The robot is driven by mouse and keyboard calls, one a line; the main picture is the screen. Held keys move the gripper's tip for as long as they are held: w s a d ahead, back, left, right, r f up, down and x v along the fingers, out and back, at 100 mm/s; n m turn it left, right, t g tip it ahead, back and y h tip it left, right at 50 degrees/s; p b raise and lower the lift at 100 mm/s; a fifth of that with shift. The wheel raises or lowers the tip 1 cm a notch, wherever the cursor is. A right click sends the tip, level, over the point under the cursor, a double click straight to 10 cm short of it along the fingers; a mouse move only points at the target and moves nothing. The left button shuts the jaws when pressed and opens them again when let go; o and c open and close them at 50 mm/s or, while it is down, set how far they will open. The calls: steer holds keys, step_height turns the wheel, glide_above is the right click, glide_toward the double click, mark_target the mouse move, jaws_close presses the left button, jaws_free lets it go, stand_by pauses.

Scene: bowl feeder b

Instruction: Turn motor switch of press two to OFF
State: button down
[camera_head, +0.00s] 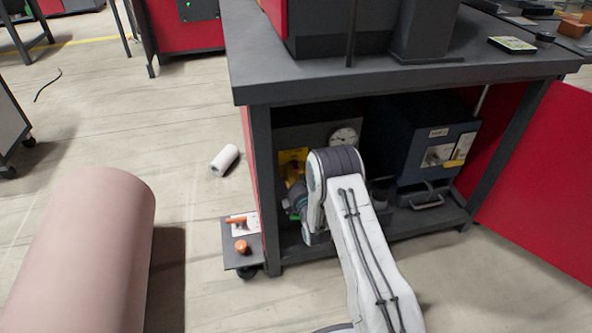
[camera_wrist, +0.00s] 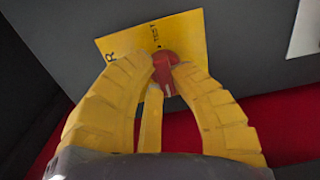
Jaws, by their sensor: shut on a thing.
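A red rotary knob (camera_wrist: 165,66) sits on a yellow label plate (camera_wrist: 185,32) on a grey panel in the wrist view. The yellow fingers of my gripper (camera_wrist: 164,76) are closed around the knob from both sides. Some dark lettering shows on the plate, but I cannot read the knob's position for certain. In the head view, the yellow plate (camera_head: 291,158) shows on a grey box under the workbench, left of a round gauge. My arm reaches under the bench there and hides the knob and most of my gripper.
The dark workbench top (camera_head: 300,88) overhangs my arm. A dark blue box (camera_head: 425,130) stands to the right on the lower shelf. A red panel (camera_head: 540,190) is at right. A white roll (camera_head: 224,160) and a large pink cylinder (camera_head: 85,250) are on the left.

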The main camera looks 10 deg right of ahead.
stand_by(0.5)
steer(key=c, duration=1.1)
jaws_free()
steer(key=shift+o, duration=0.2)
steer(key=s, duration=1.2)
